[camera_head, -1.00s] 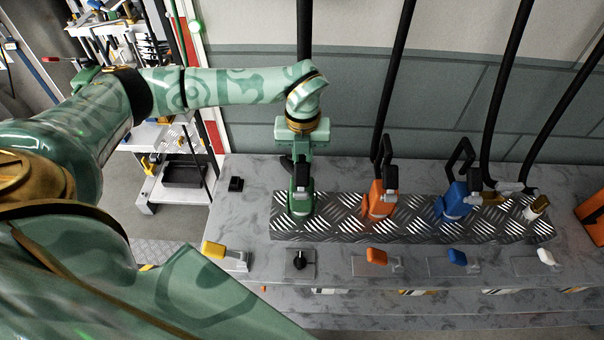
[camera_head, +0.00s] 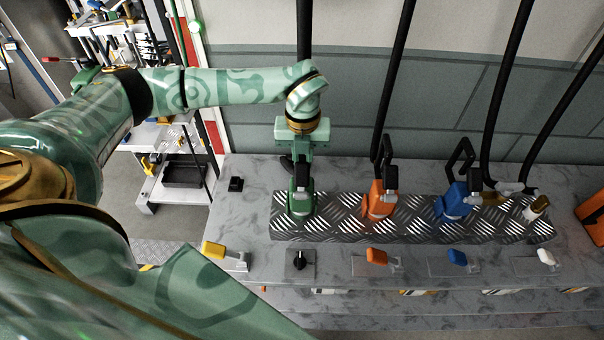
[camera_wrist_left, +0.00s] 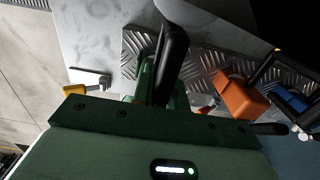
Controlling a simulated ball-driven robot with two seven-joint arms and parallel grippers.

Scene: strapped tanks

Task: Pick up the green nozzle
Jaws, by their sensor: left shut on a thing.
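The green nozzle (camera_head: 301,203) stands on the left end of the metal tread-plate block (camera_head: 415,217). My left gripper (camera_head: 300,165) reaches down over it from behind and is shut on it. The gripper's fingers are largely hidden in the head view. In the left wrist view the nozzle's black handle (camera_wrist_left: 172,62) and green body (camera_wrist_left: 146,80) rise just beyond the gripper's housing. Whether the nozzle is clear of the block cannot be told. My right gripper is not in view.
An orange nozzle (camera_head: 379,203) and a blue nozzle (camera_head: 455,203) stand to the right on the same block. Black hoses rise behind them. Yellow (camera_head: 213,249), orange (camera_head: 376,256), blue (camera_head: 457,257) and white (camera_head: 545,256) levers line the front of the grey counter.

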